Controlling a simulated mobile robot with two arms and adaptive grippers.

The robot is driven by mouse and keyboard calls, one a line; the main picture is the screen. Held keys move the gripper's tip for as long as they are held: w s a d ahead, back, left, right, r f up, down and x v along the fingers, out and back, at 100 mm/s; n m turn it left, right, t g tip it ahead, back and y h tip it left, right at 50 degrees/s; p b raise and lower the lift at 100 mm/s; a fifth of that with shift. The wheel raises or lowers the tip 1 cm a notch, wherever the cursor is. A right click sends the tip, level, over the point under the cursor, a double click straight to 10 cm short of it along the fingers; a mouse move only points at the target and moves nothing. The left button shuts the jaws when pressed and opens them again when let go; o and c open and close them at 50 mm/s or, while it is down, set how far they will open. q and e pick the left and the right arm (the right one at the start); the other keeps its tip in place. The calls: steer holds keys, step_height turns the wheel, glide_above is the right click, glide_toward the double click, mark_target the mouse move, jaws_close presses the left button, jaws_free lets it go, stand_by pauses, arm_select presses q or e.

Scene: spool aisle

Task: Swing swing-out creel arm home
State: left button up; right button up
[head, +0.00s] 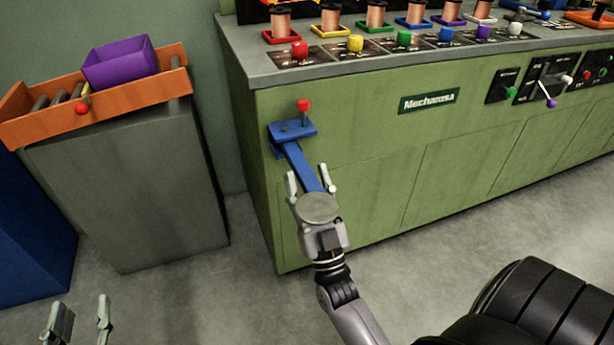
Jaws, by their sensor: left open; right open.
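The swing-out creel arm (297,160) is a blue bar. It juts from a blue bracket (291,131) on the left part of the green machine's front, towards me. A red-topped peg (303,106) stands at the bracket. A round grey plate (318,208) appears at the bar's near end, over my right gripper. My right gripper (309,172) is open, with one finger on each side of the bar; I cannot tell whether either touches it. My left gripper (80,302) is open and empty at the bottom left, away from the creel arm.
The green machine (385,185) carries copper spools (376,14) and coloured knobs on top, with controls (548,82) at right. At left, a grey cabinet (130,190) holds an orange roller tray (130,95) with a purple bin (120,64). Floor (200,300) is clear in front.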

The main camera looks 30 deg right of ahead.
steer(key=shift+w+r, duration=0.25)
steer(key=shift+r, duration=0.05)
steer(key=shift+y, duration=0.3)
jaws_close()
stand_by(0.5)
